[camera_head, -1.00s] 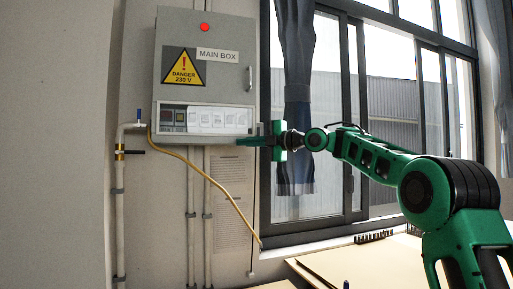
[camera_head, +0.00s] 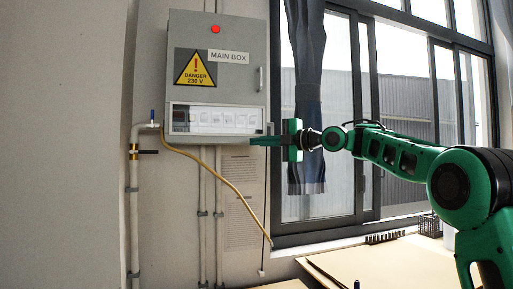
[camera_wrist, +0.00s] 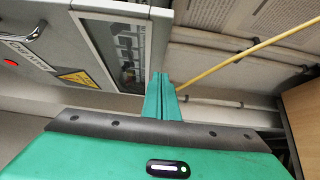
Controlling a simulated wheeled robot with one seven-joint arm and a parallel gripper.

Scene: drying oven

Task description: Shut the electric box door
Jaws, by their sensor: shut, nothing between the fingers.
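The grey electric box (camera_head: 222,88) hangs on the wall in the head view, with a "MAIN BOX" label, a yellow danger sign, a red lamp and a window over a row of breakers. Its door (camera_head: 240,78) looks flush with the box; a small gap cannot be ruled out. The door handle (camera_head: 260,79) is on the right edge and also shows in the wrist view (camera_wrist: 36,32). My gripper (camera_head: 258,141) is shut and empty at the box's lower right corner. In the wrist view its fingers (camera_wrist: 161,96) lie beside the window end; contact cannot be told.
A yellow cable (camera_head: 225,180) and grey pipes (camera_head: 203,215) run down the wall below the box. A valve pipe (camera_head: 133,190) stands to the left. A window with a dark curtain (camera_head: 305,100) is to the right, above a table (camera_head: 385,265).

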